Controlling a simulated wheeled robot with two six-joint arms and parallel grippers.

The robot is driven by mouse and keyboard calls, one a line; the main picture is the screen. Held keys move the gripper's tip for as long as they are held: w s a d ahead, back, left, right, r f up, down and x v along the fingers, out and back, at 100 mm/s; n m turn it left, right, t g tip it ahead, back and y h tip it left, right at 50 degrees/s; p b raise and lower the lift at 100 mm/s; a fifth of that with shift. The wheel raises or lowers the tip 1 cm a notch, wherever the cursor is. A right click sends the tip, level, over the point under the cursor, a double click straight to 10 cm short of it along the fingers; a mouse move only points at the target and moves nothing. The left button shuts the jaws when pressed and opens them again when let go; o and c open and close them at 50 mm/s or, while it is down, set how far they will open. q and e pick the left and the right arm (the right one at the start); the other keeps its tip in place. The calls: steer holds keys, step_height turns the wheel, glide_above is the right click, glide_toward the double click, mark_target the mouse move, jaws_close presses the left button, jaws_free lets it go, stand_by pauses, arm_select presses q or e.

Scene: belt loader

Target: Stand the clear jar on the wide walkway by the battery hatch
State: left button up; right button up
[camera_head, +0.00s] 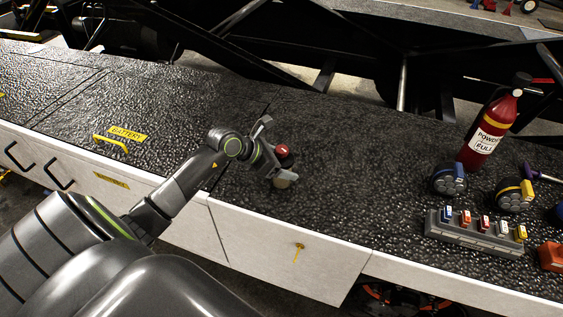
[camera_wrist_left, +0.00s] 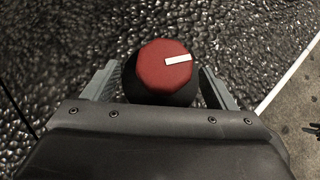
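My right gripper is not in view.
Dark machine beams run behind the walkway. Its front edge drops to white panels (camera_head: 275,245). The walkway between the hatch and my gripper looks clear.

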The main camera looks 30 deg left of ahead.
arm_select(q)
steer(key=shift+r, duration=0.1)
steer(key=v, duration=1.2)
stand_by(0.7)
